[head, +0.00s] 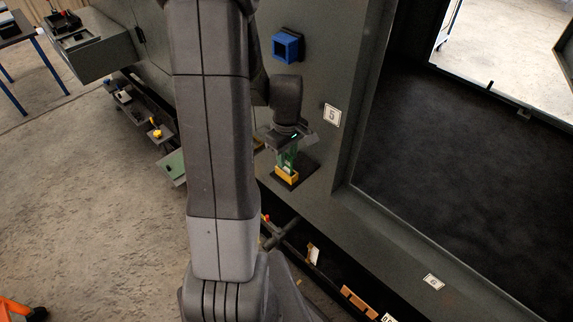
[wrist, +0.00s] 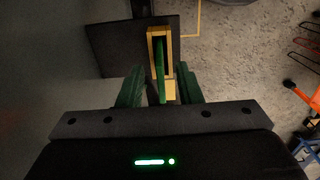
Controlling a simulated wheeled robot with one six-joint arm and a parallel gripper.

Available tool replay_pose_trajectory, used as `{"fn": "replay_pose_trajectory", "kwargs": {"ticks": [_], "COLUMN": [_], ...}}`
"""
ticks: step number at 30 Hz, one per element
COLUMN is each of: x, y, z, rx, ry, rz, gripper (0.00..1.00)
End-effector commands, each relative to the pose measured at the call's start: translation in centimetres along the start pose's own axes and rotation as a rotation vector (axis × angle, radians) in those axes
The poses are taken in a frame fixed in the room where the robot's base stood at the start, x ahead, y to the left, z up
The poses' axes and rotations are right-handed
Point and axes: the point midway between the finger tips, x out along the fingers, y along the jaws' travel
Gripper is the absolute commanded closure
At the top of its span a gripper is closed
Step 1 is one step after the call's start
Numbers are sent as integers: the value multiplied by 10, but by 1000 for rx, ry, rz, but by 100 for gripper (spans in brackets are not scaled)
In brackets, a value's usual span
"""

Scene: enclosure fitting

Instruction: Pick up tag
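A thin green upright plate, which looks like the tag (wrist: 160,72), stands in a yellow slotted holder (wrist: 154,48). The holder (head: 286,178) sits on a small dark shelf (wrist: 110,48) against the grey enclosure wall. My gripper (wrist: 160,88) is open, with one green finger on each side of the plate and a visible gap on both sides. In the head view my gripper (head: 288,158) is just above the holder, pointing down. There the plate cannot be told apart from my green fingers.
A blue square socket (head: 287,46) and a white label with "5" (head: 332,115) are on the wall nearby. A large dark opening (head: 450,150) lies to the right. A low rack with small parts (head: 358,302) runs below. Open concrete floor lies at left.

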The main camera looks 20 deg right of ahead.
Motion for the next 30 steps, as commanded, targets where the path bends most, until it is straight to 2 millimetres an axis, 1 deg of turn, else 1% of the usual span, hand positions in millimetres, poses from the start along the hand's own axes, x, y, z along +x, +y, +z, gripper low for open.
{"fn": "replay_pose_trajectory", "kwargs": {"ticks": [1,3,6,14,15,17,18,20,30], "x": [7,16,23,26,26,26,26,26,25], "y": [-3,-2,-1,-1,-1,-1,-1,-1,-1], "z": [-1,-1,-1,-1,-1,-1,-1,-1,-1], "rx": [-2,-1,0,0,0,0,0,0,0], "ry": [-3,-3,-1,0,0,0,0,0,0], "rz": [-4,-3,-2,0,0,0,0,0,1], "gripper": [68,68,68,68,70,82,90,100,100]}}
